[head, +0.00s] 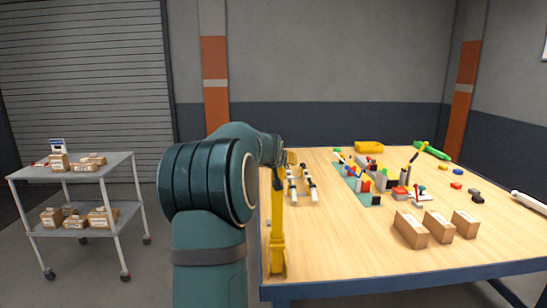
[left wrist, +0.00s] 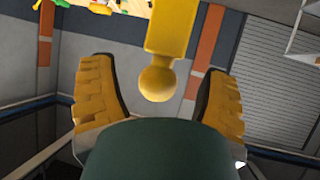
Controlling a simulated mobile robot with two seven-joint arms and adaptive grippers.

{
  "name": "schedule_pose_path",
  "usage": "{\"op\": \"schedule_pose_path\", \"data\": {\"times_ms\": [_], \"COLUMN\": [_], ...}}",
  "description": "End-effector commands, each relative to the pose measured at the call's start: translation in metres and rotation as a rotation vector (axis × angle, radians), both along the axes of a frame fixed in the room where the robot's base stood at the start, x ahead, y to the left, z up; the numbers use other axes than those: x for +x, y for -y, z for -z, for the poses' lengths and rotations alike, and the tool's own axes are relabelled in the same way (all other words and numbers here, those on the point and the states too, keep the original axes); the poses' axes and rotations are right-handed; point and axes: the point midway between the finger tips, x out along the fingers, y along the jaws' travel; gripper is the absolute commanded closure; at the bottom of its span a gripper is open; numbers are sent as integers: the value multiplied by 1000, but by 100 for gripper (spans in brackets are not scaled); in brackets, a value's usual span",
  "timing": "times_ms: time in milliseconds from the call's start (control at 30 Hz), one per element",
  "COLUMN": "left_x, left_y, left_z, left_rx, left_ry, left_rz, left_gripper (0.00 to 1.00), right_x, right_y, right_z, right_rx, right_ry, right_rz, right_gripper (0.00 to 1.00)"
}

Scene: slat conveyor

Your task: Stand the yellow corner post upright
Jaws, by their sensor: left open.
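The yellow corner post (head: 277,235) stands upright at the near left corner of the table, its wider foot at the tabletop. My left arm reaches past it on the left, and the post's upper end is close to my wrist. My left gripper (head: 291,158) is mostly hidden behind my own arm in the head view. In the left wrist view the fingers of my left gripper (left wrist: 158,92) are spread wide. The post (left wrist: 173,28) with its round knob lies between them, with gaps on both sides. My right gripper is not in view.
The wooden table (head: 340,255) has a clear front left area. Several cardboard boxes (head: 411,230) stand front right. White rods (head: 300,185) lie near the post. A green mat (head: 350,184) with small coloured parts is mid-table. A shelf cart (head: 75,165) stands left.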

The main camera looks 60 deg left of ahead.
Motion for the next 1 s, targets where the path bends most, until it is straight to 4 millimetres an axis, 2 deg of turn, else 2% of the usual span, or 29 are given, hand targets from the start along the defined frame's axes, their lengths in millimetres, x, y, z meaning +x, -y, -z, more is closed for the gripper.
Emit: {"op": "schedule_pose_path", "data": {"times_ms": [1000], "left_x": [-53], "left_y": [63], "left_z": [-45], "left_rx": [-2], "left_ry": [2], "left_rz": [1], "left_gripper": [24], "right_x": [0], "right_y": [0], "right_z": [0], "right_rx": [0], "right_ry": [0], "right_rz": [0], "right_gripper": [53]}}
